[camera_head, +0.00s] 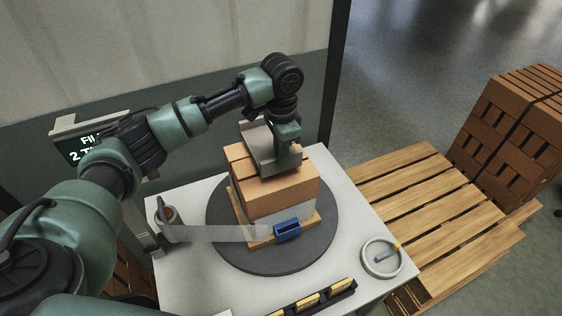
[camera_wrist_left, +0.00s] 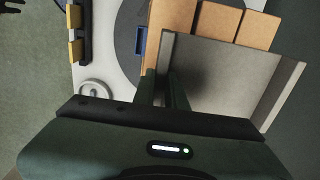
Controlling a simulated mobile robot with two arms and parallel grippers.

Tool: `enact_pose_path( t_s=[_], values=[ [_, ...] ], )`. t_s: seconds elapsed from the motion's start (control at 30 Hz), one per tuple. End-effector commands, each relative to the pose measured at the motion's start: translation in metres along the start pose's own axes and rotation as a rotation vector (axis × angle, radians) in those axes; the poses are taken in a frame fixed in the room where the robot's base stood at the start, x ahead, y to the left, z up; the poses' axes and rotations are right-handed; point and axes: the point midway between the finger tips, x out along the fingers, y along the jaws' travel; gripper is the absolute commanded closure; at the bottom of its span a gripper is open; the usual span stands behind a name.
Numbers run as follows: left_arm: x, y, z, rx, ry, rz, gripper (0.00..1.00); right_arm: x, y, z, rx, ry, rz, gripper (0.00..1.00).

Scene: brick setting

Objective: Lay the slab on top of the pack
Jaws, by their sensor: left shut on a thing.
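The slab (camera_head: 262,150) is a grey plate with raised edges. My left gripper (camera_head: 287,150) is shut on one raised edge of it. The wrist view also shows the slab (camera_wrist_left: 225,75), with the fingers of the left gripper (camera_wrist_left: 163,88) at its left edge. The pack (camera_head: 282,190) is a stack of orange bricks, its lower part in pale film, on a small wooden pallet. The slab lies over the pack's top and hides part of it. I cannot tell whether they touch. My right gripper does not show in the head view.
The pack stands on a dark round turntable (camera_head: 228,245) on a white table (camera_head: 345,190). A film strip runs from a roll (camera_head: 168,222) to a blue clip (camera_head: 287,230). A ring (camera_head: 366,262) and a tray of yellow pieces (camera_head: 312,300) lie near. Wooden pallets (camera_head: 420,195) and bricks (camera_head: 505,135) stand right.

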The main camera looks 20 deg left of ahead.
Motion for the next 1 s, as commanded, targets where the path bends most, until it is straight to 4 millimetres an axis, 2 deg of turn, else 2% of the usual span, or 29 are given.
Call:
enact_pose_path(
  t_s=[0.3, 0.67, 0.7, 0.73, 0.77, 1.0],
  values=[
    [0.037, 0.0, 0.0, 0.0, 0.0, -0.001, 1.0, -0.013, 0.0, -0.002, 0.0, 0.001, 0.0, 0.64],
    [0.041, 0.0, 0.0, 0.001, 0.001, -0.001, 1.0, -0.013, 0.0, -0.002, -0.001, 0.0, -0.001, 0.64],
    [0.043, 0.001, 0.001, 0.001, -0.002, 0.0, 0.76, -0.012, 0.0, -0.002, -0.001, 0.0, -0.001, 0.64],
    [0.043, 0.001, 0.001, 0.001, -0.002, 0.0, 0.68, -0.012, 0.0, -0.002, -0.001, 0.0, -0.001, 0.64],
    [0.043, 0.001, 0.001, 0.001, -0.002, 0.0, 0.66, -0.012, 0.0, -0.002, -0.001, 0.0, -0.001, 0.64],
    [0.042, 0.001, 0.001, 0.001, -0.002, 0.0, 0.66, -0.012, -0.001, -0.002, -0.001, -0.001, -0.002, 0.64]
  ],
)
